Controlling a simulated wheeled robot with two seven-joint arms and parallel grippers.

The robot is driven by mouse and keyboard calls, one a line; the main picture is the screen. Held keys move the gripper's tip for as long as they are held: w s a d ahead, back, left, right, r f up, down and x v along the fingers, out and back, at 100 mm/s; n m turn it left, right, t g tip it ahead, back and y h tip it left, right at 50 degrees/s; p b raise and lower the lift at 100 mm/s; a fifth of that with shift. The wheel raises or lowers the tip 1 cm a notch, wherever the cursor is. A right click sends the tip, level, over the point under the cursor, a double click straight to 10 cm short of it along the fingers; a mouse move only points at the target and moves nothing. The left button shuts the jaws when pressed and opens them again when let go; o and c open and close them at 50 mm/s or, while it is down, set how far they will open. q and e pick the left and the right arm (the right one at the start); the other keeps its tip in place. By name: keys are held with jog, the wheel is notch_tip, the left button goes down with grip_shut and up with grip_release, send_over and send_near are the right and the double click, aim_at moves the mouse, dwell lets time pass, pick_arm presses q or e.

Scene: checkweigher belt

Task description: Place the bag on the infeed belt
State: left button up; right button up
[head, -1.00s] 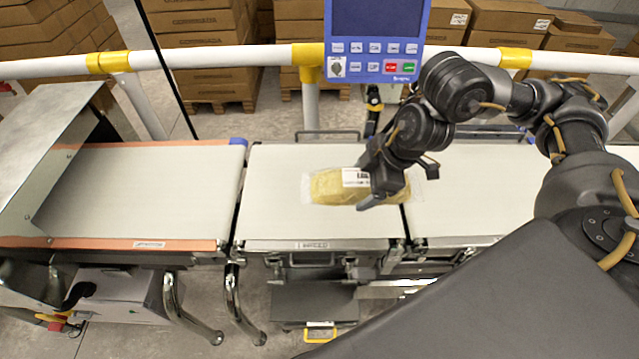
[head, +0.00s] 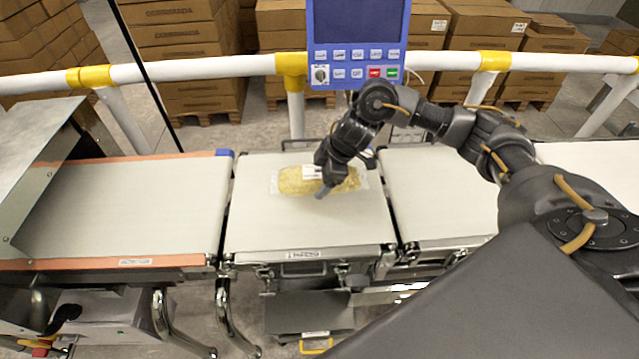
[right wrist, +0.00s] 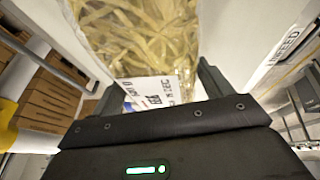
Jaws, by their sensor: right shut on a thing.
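The bag (head: 291,181) is clear plastic with yellow, fry-like strips and a white printed label. It lies level at the middle belt (head: 270,225), whose front label reads INFEED in the right wrist view. I cannot tell whether it rests on the belt or hangs just above it. My right gripper (head: 326,186) is shut on the bag near its middle, from above, and hides part of it. In the right wrist view the bag (right wrist: 140,40) fills the space beyond the fingers. My left gripper is not in view.
An orange-edged belt (head: 120,205) with a metal hood (head: 30,165) lies to the left. Another pale belt (head: 440,205) lies to the right. A blue control panel (head: 357,50) and a white-yellow rail (head: 220,66) stand behind. The infeed belt is bare in front of the bag.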

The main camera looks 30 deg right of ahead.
aim_at(320, 183)
jog(key=shift+w+f, duration=0.15)
jog(key=shift+f, duration=0.75)
jog(key=shift+w+f, duration=0.15)
jog(key=shift+f, duration=0.7)
jog(key=shift+f, duration=0.1)
jog(key=o, duration=1.3)
jog(key=shift+o, duration=0.2)
jog(key=shift+r, duration=0.2)
jog(key=v, duration=1.2)
jog(key=shift+s+f, duration=0.1)
jog(key=shift+a+f, duration=0.1)
jog(key=shift+a, duration=0.05)
